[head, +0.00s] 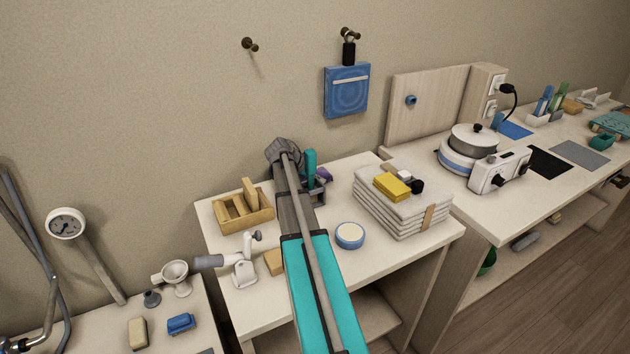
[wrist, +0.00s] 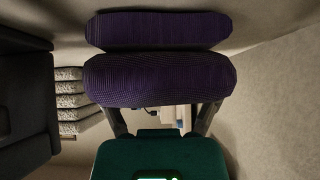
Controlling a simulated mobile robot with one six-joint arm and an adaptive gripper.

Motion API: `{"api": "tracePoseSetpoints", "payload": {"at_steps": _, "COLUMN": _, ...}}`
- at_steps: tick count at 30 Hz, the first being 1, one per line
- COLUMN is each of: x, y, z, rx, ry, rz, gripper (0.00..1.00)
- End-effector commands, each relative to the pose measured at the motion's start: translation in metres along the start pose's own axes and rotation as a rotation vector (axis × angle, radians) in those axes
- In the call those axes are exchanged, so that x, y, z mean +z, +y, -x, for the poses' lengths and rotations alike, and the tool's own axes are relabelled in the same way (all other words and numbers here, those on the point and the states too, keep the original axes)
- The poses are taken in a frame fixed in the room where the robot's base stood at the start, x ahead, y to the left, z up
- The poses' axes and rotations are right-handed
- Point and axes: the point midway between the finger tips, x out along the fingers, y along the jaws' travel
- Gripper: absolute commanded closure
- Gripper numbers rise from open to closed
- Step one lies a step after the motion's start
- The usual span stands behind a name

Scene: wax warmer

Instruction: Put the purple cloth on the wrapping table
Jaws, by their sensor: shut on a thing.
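The purple cloth (wrist: 158,80) fills the upper middle of the wrist view as two thick ribbed rolls or folds, one above the other. My gripper (wrist: 162,112) is shut on it, with a dark finger at each side below the lower roll. In the head view only a small purple patch of the cloth (head: 325,174) shows behind my gripper (head: 312,182), at the back of the middle table (head: 390,257). My arm hides much of the gripper there. I cannot tell from the pictures which table is the wrapping table, or whether the cloth touches the tabletop.
The middle table bears a wooden caddy (head: 243,209), a blue-rimmed round dish (head: 350,235) and a stack of folded towels (head: 400,205) with a yellow block (head: 392,186). A blue pouch (head: 346,92) hangs behind. A warmer pot (head: 473,138) stands on the right table (head: 510,208).

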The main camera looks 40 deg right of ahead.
Motion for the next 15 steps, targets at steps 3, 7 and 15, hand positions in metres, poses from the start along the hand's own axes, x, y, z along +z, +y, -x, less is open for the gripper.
{"api": "tracePoseSetpoints", "payload": {"at_steps": 3, "x": -0.0002, "y": 0.0000, "z": 0.0003, "rx": 0.000, "ry": 0.000, "rz": 0.000, "gripper": 0.74}}
{"api": "tracePoseSetpoints", "payload": {"at_steps": 7, "x": -0.0002, "y": -0.0001, "z": 0.0004, "rx": 0.000, "ry": 0.000, "rz": 0.000, "gripper": 0.74}}
{"api": "tracePoseSetpoints", "payload": {"at_steps": 15, "x": 0.0018, "y": -0.0001, "z": -0.0014, "rx": 0.000, "ry": 0.000, "rz": 0.000, "gripper": 0.08}}
